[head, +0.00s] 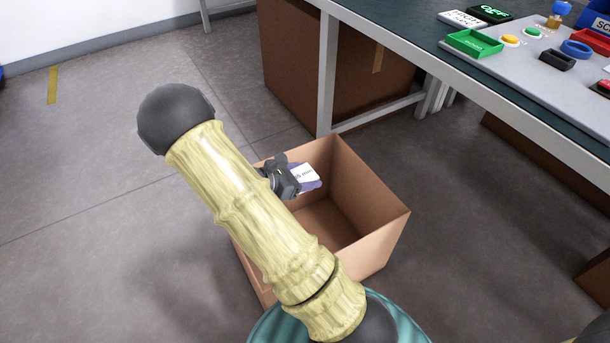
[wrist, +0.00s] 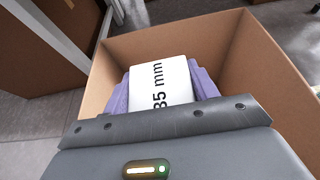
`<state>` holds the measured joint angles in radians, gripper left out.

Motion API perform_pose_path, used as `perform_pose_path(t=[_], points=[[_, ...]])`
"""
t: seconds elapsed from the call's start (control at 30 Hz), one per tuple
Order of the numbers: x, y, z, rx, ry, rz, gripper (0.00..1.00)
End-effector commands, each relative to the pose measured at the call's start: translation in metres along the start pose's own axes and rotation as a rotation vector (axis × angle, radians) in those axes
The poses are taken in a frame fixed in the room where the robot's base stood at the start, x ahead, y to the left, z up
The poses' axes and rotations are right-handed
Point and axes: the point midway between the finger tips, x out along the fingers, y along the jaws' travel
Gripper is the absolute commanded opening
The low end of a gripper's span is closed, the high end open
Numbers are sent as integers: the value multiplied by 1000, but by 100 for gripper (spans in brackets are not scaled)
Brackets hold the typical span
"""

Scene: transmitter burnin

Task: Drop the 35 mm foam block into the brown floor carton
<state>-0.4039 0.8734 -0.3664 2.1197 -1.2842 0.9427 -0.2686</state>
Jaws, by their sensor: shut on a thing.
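The 35 mm foam block (wrist: 160,85) is white with black "35 mm" lettering. My gripper (head: 308,180) is shut on it, with purple finger pads on either side of the block in the wrist view. The brown floor carton (head: 378,222) stands open on the floor. The gripper and the block are over the carton's opening, near its far left side in the head view. In the wrist view the carton's walls (wrist: 262,62) rise around the block. My arm hides the carton's left part, and the visible carton floor looks bare.
A workbench (head: 400,35) with a dark top stands behind and to the right. On it are a green tray (head: 473,43) and several small coloured parts. A large brown box (head: 290,65) is under the bench. The grey floor at left is clear.

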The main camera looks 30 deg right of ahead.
Motion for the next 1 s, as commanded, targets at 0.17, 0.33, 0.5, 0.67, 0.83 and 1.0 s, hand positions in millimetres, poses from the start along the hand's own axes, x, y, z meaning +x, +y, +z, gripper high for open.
perform_pose_path(t=[0.17, 0.33, 0.5, 0.67, 0.83, 1.0], points=[[0, 0, 0, 0, 0, 0, 72], [0, 0, 0, 0, 0, 0, 84], [-1, 0, 0, 0, 0, 0, 84], [-10, 1, 2, 0, 0, 2, 84], [-36, 1, 4, -2, 1, 5, 84], [-70, 1, 5, -1, 1, 4, 84]])
